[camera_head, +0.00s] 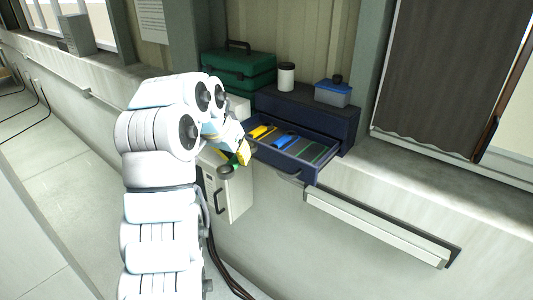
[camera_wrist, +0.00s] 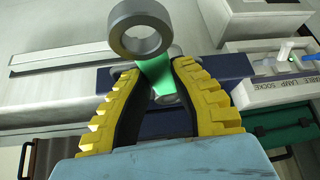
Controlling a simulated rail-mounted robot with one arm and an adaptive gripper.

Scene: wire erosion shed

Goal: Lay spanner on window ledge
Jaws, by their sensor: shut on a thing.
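The spanner (camera_wrist: 154,70) has a green shaft and a thick grey ring end, which points away from my gripper in the wrist view. It also shows in the head view (camera_head: 229,168), in front of the open drawer. My gripper (camera_wrist: 158,80) has yellow ridged fingers closed on the green shaft; in the head view my gripper (camera_head: 243,152) is at the drawer's left side. The spanner's far end is hidden between the fingers. The window ledge (camera_head: 440,165) is a pale grey sill below the dark blind at right, with clear surface.
The open blue drawer (camera_head: 316,168) holds yellow, blue and green-handled tools. Its cabinet (camera_head: 325,115) carries a white jar (camera_head: 286,77) and a blue-lidded box (camera_head: 333,93). A green toolbox (camera_head: 238,68) stands left. A pale rail (camera_head: 380,226) juts from the wall below the ledge.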

